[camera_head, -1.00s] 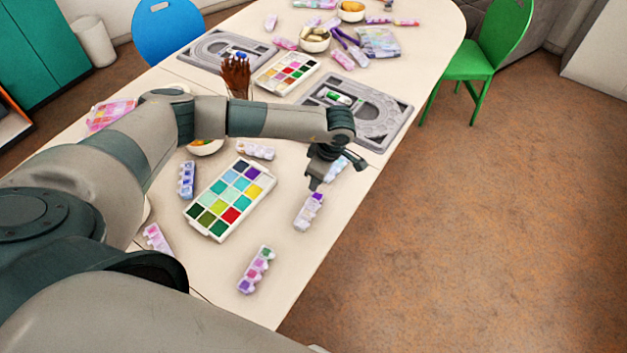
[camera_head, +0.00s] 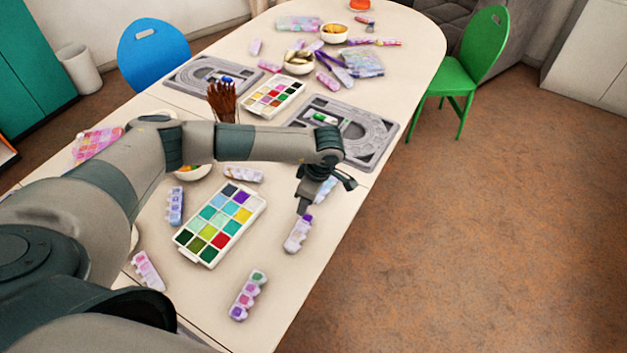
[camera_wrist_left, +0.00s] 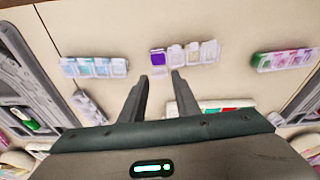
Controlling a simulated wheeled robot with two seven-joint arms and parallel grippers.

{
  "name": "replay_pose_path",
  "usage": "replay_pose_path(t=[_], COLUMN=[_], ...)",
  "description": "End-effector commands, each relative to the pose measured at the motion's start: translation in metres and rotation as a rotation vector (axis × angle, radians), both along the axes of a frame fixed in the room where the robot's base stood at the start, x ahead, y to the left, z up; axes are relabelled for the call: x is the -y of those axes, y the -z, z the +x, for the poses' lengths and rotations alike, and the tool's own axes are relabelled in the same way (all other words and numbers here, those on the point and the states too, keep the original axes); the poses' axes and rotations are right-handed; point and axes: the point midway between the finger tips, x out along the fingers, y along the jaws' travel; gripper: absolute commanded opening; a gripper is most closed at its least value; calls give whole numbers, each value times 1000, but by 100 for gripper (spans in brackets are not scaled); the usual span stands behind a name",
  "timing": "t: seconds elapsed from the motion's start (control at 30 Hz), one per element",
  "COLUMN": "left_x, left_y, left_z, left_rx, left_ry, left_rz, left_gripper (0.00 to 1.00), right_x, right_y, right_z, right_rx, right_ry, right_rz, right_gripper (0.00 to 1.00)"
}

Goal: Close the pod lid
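A pale pod strip (camera_head: 297,235) with a purple compartment at its far end lies on the table near its right edge. In the left wrist view the same strip (camera_wrist_left: 190,54) lies just ahead of the fingertips, with the purple end at left and several pale compartments beside it. Whether any lid on it stands open is too small to tell. My left gripper (camera_head: 304,208) points down above the strip's purple end. In the left wrist view its two fingers (camera_wrist_left: 160,76) are apart with nothing between them. My right gripper is not in view.
Similar pod strips lie around: one by the arm (camera_head: 325,188), one nearer (camera_head: 248,296), one left (camera_head: 175,206). A colour palette (camera_head: 195,252) lies left of the strip. Grey bead boards (camera_head: 384,125) and a brush cup are farther back. The table's right edge is close.

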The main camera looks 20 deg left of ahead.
Motion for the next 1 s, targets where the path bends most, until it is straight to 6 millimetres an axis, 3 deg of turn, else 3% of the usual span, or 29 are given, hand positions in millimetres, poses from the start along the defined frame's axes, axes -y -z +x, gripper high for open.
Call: replay_pose_path(t=[0.27, 0.7, 1.0], left_x=[8, 28, 37], left_y=[-31, -117, -157], left_z=[2, 2, 2], left_rx=[4, 6, 3], left_ry=[3, 2, 2], left_rz=[-1, -1, -1], left_gripper=[29, 29, 29], right_x=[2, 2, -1], right_y=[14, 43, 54], right_z=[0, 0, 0], right_rx=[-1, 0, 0], right_ry=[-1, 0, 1], right_rz=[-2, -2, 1], right_gripper=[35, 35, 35])
